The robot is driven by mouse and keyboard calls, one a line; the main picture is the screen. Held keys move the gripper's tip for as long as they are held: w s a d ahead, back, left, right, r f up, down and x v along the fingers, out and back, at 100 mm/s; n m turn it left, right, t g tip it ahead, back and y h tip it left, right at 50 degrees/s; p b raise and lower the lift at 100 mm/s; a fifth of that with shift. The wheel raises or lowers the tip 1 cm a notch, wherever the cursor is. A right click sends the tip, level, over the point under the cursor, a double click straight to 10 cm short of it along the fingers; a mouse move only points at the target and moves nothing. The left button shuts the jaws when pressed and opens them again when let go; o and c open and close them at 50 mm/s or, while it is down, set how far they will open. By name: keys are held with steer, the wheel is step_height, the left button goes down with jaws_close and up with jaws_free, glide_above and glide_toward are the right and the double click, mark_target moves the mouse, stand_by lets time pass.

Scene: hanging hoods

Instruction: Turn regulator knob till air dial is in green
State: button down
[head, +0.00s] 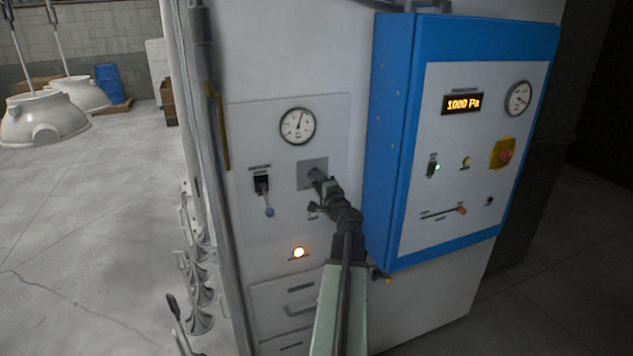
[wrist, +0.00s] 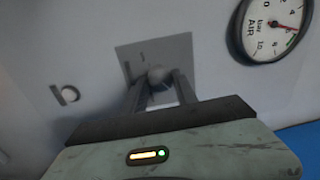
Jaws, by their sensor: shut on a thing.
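The regulator knob (wrist: 157,75) is a small grey rounded knob on a dark grey square plate (wrist: 135,55). My gripper (wrist: 160,86) is shut on it, one finger on each side. In the head view my gripper (head: 317,177) reaches the plate (head: 305,172) and covers the knob. The round white air dial (head: 297,126) with black rim is above the plate. In the wrist view the air dial (wrist: 272,28) is cut off at the top right. Its red needle points right, close to a small green mark; I cannot tell whether it is inside the green.
Hanging hoods (head: 45,118) are far left.

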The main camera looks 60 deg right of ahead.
steer(key=c, duration=1)
jaws_free()
steer(key=shift+o, duration=0.2)
steer(key=shift+s, duration=0.1)
steer(key=v, duration=0.7)
steer(key=shift+s+a, duration=0.25)
steer(key=shift+s, duration=0.05)
steer(key=shift+w+f, duration=0.1)
